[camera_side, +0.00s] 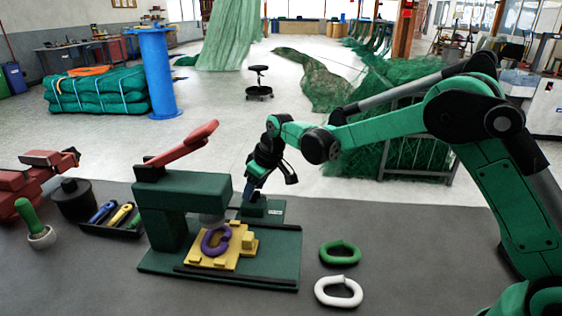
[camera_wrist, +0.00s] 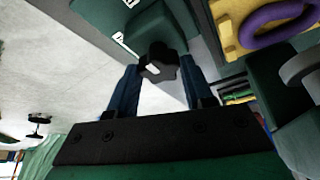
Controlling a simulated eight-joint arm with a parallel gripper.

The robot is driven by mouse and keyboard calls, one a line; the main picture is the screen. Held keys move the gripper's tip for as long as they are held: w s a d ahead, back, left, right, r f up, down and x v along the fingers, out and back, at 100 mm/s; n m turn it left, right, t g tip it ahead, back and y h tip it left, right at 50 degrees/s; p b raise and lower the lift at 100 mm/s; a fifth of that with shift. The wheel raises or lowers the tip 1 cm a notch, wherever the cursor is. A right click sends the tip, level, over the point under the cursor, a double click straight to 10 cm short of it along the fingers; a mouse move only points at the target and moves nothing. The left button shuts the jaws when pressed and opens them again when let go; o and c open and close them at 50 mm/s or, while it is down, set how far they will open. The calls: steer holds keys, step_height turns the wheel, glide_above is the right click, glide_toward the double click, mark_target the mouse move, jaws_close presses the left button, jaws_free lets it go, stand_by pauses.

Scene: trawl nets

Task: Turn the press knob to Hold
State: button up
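The black lobed press knob (camera_wrist: 160,60) has a white pointer mark and sits on the green control box (camera_wrist: 150,28). White label plates on the box are too small to read. The box also shows in the side view (camera_side: 272,209), beside the green press (camera_side: 182,192) with its red lever. My gripper (camera_wrist: 159,72) has its two blue fingers apart, one on each side of the knob. I cannot tell whether they touch it. In the side view my gripper (camera_side: 250,194) points down at the box and hides the knob.
A yellow fixture (camera_side: 240,243) holding a purple link (camera_side: 216,240) lies under the press head. A green link (camera_side: 340,252) and a white link (camera_side: 338,291) lie to the right. A tool tray (camera_side: 112,218) and red clamp stand left. The bench front is clear.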

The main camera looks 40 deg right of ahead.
steer(key=o, duration=0.5)
steer(key=shift+c, duration=0.2)
steer(key=shift+v, duration=2.8)
steer(key=s+d+r+m+t, duration=0.1)
steer(key=s+d+r+m, duration=0.1)
steer(key=s+r, duration=0.55)
steer(key=s+f+m+t+h, duration=0.1)
steer(key=s+f, duration=0.3)
steer(key=s, duration=0.8)
steer(key=shift+s+d+f+m+t+h, duration=0.3)
steer(key=shift+d+m+t, duration=0.2)
steer(key=shift+m, duration=0.2)
